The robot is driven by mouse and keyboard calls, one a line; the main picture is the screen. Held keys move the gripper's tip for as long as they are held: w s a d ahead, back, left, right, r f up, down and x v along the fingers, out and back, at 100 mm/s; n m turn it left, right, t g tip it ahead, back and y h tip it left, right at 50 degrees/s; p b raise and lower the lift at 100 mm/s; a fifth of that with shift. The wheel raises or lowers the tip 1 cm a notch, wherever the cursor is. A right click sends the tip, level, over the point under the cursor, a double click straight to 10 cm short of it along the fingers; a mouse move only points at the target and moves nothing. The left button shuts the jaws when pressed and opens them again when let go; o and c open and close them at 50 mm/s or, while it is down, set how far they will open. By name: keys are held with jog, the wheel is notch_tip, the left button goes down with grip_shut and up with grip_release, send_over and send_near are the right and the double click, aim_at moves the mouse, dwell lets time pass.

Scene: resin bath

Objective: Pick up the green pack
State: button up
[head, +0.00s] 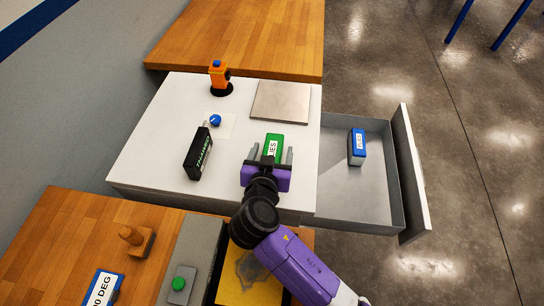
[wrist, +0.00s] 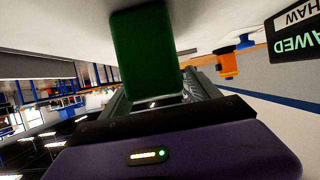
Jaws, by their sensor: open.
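The green pack (head: 274,146), with a white label, lies on the white cabinet top in the head view. My gripper (head: 269,159) is open, with one finger on each side of the pack's near part. In the wrist view the green pack (wrist: 147,55) fills the upper middle, between the two fingers (wrist: 158,98). I cannot tell whether either finger touches it.
An orange device (head: 219,78) and a flat metal plate (head: 280,101) are behind. On the right, an open drawer (head: 335,196) holds a blue pack (head: 357,147).

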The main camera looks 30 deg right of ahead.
grip_shut()
dwell(0.3)
jog(key=shift+r, duration=0.1)
